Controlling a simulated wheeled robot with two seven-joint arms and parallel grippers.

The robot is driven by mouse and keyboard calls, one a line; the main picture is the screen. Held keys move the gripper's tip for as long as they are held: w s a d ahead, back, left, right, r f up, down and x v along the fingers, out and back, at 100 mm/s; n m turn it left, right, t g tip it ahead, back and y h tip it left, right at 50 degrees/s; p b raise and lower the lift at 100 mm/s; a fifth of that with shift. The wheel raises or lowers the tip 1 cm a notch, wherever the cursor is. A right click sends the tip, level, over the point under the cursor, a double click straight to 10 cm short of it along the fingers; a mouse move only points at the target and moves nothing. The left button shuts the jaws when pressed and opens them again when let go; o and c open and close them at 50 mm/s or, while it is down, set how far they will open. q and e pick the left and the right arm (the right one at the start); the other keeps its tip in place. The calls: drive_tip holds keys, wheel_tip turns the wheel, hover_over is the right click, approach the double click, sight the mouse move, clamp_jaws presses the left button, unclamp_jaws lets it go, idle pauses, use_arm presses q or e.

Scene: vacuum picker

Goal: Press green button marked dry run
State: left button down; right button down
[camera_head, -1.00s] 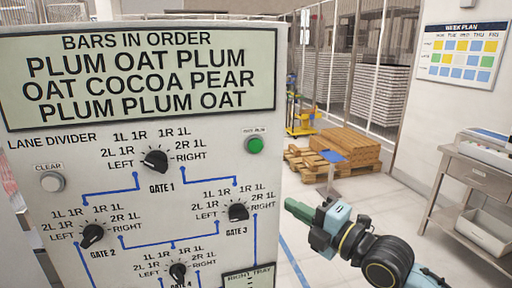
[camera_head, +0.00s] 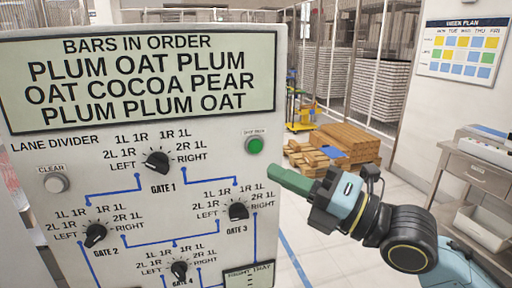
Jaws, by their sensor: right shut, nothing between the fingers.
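The green button (camera_head: 254,145) sits on the upper right of the white lane divider panel (camera_head: 130,148), with a small label above it that is too small to read clearly. My right gripper (camera_head: 274,173) is shut and empty. Its green fingertips point left toward the panel's right edge, a little below and to the right of the button in the picture. I cannot tell how far the tips are from the panel surface. The button is fully visible. My left gripper is not in view.
The panel also carries a grey clear button (camera_head: 56,182), several black gate knobs such as gate 1 (camera_head: 157,161), and an order display (camera_head: 140,80). A wooden pallet stack (camera_head: 345,143) stands behind. A grey side table (camera_head: 474,175) is at the right.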

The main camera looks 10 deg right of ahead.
sight(255, 147)
drive_tip(key=shift+w+a+b, duration=0.15)
drive_tip(key=shift+w+b, duration=1)
drive_tip(key=shift+w, duration=2.7)
drive_tip(key=shift+w+b, duration=0.45)
drive_tip(key=shift+w+b, duration=0.3)
drive_tip(key=shift+b, duration=0.05)
drive_tip(key=shift+s, duration=0.75)
